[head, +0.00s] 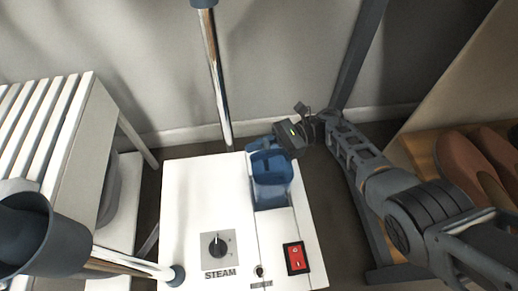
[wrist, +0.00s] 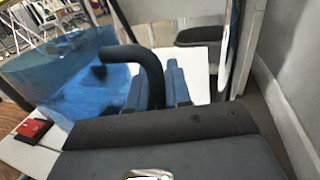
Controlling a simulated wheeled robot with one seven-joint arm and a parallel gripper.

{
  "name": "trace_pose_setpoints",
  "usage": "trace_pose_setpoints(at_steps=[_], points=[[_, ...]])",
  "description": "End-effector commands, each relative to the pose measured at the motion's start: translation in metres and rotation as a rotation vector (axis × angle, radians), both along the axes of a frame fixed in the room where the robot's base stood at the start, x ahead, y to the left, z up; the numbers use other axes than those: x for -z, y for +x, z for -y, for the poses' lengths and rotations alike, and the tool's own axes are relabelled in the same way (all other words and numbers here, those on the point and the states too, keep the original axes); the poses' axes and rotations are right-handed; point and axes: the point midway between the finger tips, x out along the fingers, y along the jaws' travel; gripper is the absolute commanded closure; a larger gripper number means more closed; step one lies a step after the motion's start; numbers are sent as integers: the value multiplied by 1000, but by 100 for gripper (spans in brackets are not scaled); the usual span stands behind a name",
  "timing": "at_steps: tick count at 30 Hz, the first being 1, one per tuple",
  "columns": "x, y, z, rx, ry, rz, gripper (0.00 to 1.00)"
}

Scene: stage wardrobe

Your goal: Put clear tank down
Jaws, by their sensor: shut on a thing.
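The clear tank (head: 271,180), see-through and blue-tinted, is at the back right of the white steamer base (head: 190,205), over a recess in its top. I cannot tell whether it rests there or hangs slightly above. My gripper (head: 283,146) is at the tank's back right edge, shut on it. In the wrist view the tank (wrist: 75,80) fills the left side, with a dark curved handle (wrist: 150,65) beside the fingers of my gripper (wrist: 157,88). The handle partly hides the fingers.
The base carries a STEAM dial (head: 216,244) and a red switch (head: 295,257). A chrome pole (head: 215,75) rises behind it. A white slatted rack (head: 45,120) stands left. A dark grey cup-shaped piece (head: 40,232) is front left. Shoes (head: 470,165) lie on a wooden shelf at right.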

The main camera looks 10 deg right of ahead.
Motion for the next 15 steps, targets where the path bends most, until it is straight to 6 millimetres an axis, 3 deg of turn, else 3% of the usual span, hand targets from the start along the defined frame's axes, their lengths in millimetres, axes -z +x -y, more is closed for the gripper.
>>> trace_pose_setpoints(at_steps=[2, 3, 9, 15], points=[[2, 0, 0, -1, 0, -1, 100], [2, 0, 0, -1, 0, -1, 79], [2, 0, 0, 0, 0, -1, 60], [2, 0, 0, 0, 0, -1, 56]])
